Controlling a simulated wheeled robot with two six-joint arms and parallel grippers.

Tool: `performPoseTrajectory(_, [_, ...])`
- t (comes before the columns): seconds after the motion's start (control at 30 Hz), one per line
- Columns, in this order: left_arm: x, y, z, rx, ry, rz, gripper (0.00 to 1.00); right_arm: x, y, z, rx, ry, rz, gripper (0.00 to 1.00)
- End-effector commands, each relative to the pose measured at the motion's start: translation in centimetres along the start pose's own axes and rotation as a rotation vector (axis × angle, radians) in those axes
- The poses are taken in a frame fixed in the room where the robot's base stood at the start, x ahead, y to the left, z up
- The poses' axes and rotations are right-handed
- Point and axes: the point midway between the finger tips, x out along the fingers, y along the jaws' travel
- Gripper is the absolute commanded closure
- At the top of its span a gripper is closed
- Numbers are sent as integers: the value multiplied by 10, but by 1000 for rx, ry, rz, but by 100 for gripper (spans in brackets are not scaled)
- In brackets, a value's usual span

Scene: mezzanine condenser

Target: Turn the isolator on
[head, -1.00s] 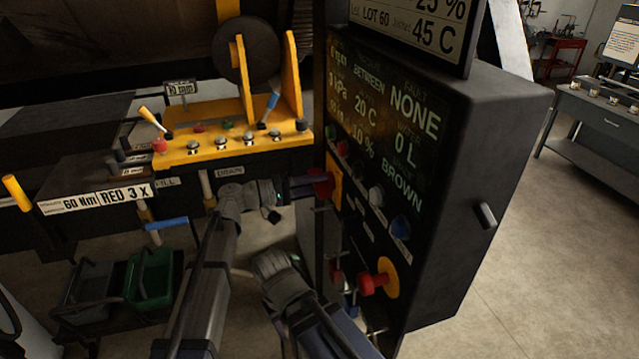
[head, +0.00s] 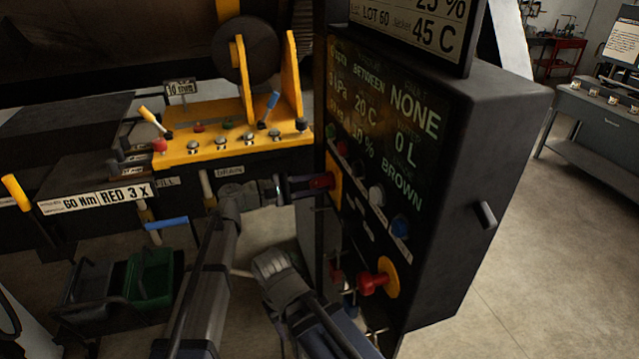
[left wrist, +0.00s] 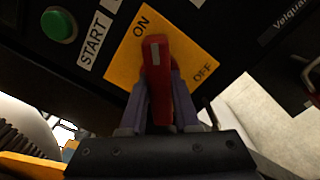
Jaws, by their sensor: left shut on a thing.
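The isolator is a red handle (left wrist: 157,75) on a yellow plate (left wrist: 125,58) marked ON and OFF. In the left wrist view the handle's tip lies close to the ON mark, well away from OFF. In the head view the red handle (head: 320,181) and yellow plate (head: 335,188) are on the left face of the dark cabinet. My left gripper (head: 306,185) reaches it from the left. Its two fingers (left wrist: 158,95) are shut on the handle, one on each side. My right arm shows at the bottom middle of the head view, but its fingers cannot be made out.
A green START button (left wrist: 59,25) is beside the plate. Lower on the cabinet (head: 480,170) is a red knob (head: 371,283) on a yellow disc. A yellow lever bench (head: 235,145) is left of the cabinet.

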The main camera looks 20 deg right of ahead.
Motion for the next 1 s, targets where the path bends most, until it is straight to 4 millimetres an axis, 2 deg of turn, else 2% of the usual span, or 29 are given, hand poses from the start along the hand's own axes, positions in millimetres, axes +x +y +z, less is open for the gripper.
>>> performPoseTrajectory(0.3, [0,-1,0,-81,1,-2,100,0,0,0,0,0,0,50])
performPoseTrajectory(0.77, [0,-1,0,-92,1,-3,100,0,0,0,0,0,0,50])
performPoseTrajectory(0.8, [0,-1,0,-92,1,-3,68,0,0,0,0,0,0,50])
performPoseTrajectory(1.0, [0,-1,0,-91,1,-2,45,0,0,0,0,0,0,50])
